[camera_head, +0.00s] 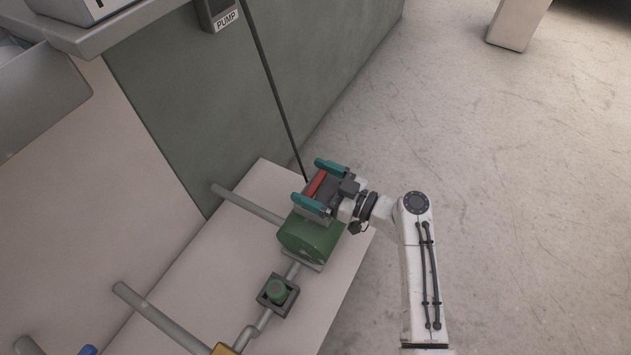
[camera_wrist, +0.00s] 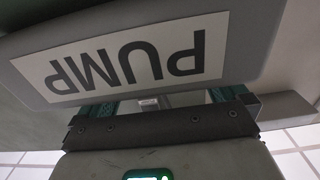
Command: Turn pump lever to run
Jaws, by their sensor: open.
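In the head view a red bar (camera_head: 316,184), which looks like the pump lever's handle, sits above a green pump body (camera_head: 309,238). My gripper (camera_head: 318,183) is open with its teal fingers on either side of the bar. Whether a finger touches the bar cannot be told. In the wrist view a white PUMP label (camera_wrist: 135,58) on a grey plate appears large, close and upside down. My gripper's teal fingers (camera_wrist: 160,103) show partly below it, largely hidden. The red bar does not show there, and the lever's setting cannot be read.

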